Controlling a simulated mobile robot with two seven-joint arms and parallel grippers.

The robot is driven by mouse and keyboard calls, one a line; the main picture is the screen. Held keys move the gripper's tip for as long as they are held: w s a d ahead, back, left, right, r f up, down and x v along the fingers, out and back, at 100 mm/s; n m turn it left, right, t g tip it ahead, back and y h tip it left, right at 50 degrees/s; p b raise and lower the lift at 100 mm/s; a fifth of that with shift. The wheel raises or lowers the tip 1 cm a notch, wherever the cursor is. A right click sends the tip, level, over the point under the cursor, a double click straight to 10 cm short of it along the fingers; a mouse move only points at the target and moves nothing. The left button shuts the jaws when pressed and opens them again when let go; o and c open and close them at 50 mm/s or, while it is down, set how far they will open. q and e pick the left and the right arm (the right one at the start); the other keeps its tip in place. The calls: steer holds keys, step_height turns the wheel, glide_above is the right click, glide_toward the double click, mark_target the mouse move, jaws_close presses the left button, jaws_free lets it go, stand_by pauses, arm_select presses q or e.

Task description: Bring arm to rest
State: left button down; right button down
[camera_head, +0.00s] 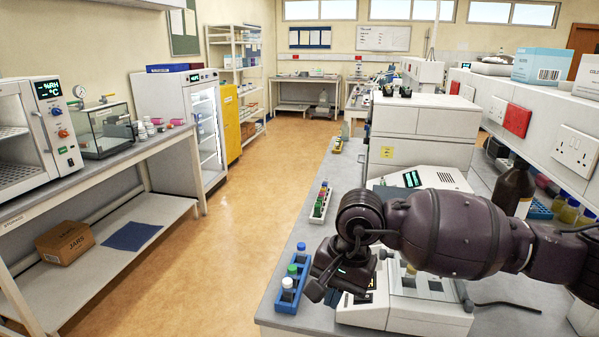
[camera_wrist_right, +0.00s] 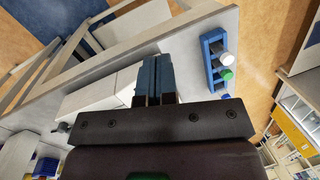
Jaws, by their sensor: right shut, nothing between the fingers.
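My right arm comes in from the right in the head view and reaches over the near bench. Its gripper (camera_head: 335,283) hangs above the bench at the near end, beside the blue rack. In the right wrist view the gripper's two blue fingers (camera_wrist_right: 155,80) are together with nothing between them. The blue rack (camera_head: 289,297) holds white- and green-capped bottles and stands to the left of the gripper, apart from it. The rack also shows in the right wrist view (camera_wrist_right: 212,62), to the right of the fingers. My left gripper is in neither view.
A white instrument (camera_head: 402,312) sits below my right forearm on the bench (camera_head: 285,248). A white rack of small bottles (camera_head: 321,203) stands farther back. A brown bottle (camera_head: 513,188) is close behind the arm. Open floor (camera_head: 215,255) lies left of the bench.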

steer(key=s+a+m+g+y, duration=0.4)
steer(key=s+a+m+y, duration=0.55)
steer(key=y, duration=0.35)
steer(key=w+d+f+n+t+h, duration=0.25)
steer(key=d+n+t, duration=0.35)
steer(key=n, duration=0.5)
steer(key=w+d+f+n+t+h, duration=0.1)
steer(key=d+f+n+t, duration=0.2)
steer(key=n+t, duration=0.65)
steer(key=w+d+f+n+t+h, duration=0.25)
steer(key=d+n+t, duration=0.3)
steer(key=n, duration=0.75)
steer(key=s+d+f+m+g+h, duration=0.2)
steer(key=s+d+f+m+h, duration=0.2)
steer(key=s+d+f+m, duration=0.3)
steer(key=s+d+f+m+g+h, duration=0.3)
steer(key=s+d+f+m+h, duration=0.2)
steer(key=f+m, duration=0.5)
step_height(320, 180, down, 2)
steer(key=s+d, duration=0.2)
steer(key=s, duration=0.1)
steer(key=shift+f+m, duration=0.15)
steer(key=shift+m, duration=0.15)
